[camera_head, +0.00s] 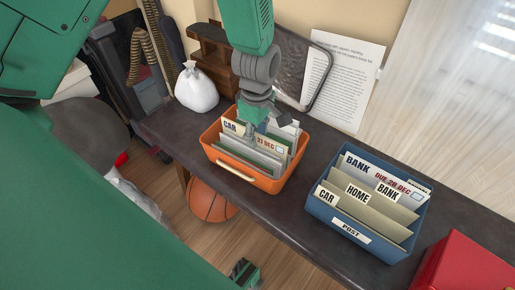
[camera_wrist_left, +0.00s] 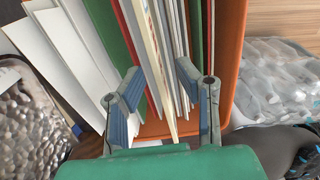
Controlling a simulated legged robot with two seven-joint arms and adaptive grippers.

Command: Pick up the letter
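The orange tote (camera_head: 240,177) stands on the dark bench and holds upright envelopes, papers and dividers. A white letter (camera_head: 268,145) marked "21 DEC" stands in it, beside a "CAR" tab (camera_head: 230,126). My left gripper (camera_head: 262,118) reaches down into this tote from above. In the left wrist view, my left gripper (camera_wrist_left: 158,82) is open, its fingers apart on either side of a cream letter edge (camera_wrist_left: 152,60) and other papers. Contact with the fingers cannot be told. Part of my right gripper (camera_head: 244,272) shows at the bottom edge, its fingers unclear.
A blue "POST" tote (camera_head: 335,232) with "BANK", "HOME" and "CAR" tabs stands to the right. A red box (camera_head: 465,268) is at the lower right corner. A white bag (camera_head: 196,90), a dark tray and a printed sheet (camera_head: 343,80) are behind. A basketball (camera_head: 208,202) lies below.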

